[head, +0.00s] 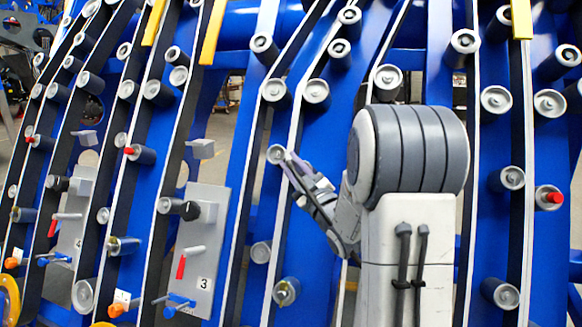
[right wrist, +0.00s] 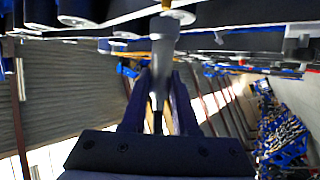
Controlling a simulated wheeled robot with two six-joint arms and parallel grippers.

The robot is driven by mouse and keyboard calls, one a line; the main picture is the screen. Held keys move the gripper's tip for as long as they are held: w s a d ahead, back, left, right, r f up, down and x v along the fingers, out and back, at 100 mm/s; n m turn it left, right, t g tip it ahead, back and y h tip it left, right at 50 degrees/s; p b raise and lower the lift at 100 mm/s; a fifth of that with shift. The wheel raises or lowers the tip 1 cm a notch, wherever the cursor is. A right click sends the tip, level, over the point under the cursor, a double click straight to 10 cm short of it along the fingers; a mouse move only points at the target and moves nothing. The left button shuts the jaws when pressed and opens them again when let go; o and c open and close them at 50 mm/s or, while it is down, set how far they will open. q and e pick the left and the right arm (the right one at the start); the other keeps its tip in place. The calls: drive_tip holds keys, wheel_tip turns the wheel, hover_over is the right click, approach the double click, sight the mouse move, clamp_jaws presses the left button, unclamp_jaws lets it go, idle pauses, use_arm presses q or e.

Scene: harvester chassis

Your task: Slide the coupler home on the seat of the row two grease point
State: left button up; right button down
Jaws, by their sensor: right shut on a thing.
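My right gripper (head: 300,178) reaches in from the right to a blue row bar. In the right wrist view its fingers (right wrist: 158,95) are shut on a grey cylindrical coupler (right wrist: 164,45), which points away from the palm. The coupler's far end is close to a pale round disc (right wrist: 178,16); I cannot tell whether they touch. In the head view the gripper tip is beside a round grey roller end (head: 276,154), and the coupler is hard to make out. I cannot identify the row two grease point or its seat for certain. My left gripper is not in view.
A grey panel marked 3 (head: 207,235) stands at lower left with a red-ended lever (head: 182,263) and a blue valve (head: 178,300). A similar panel (head: 72,245) is farther left. Blue bars with many protruding rollers crowd the area. My right arm hides part of them.

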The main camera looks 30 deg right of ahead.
drive_tip(key=shift+d+b, duration=0.1)
drive_tip(key=shift+b, duration=0.75)
idle(1.6)
drive_tip(key=shift+w+d+f+b, duration=0.55)
drive_tip(key=shift+w+d+b, duration=0.05)
drive_tip(key=shift+w+d, duration=0.1)
idle(0.5)
drive_tip(key=c, duration=0.6)
unclamp_jaws()
drive_tip(key=v, duration=1)
drive_tip(key=shift+s, duration=0.25)
drive_tip(key=shift+f, duration=0.15)
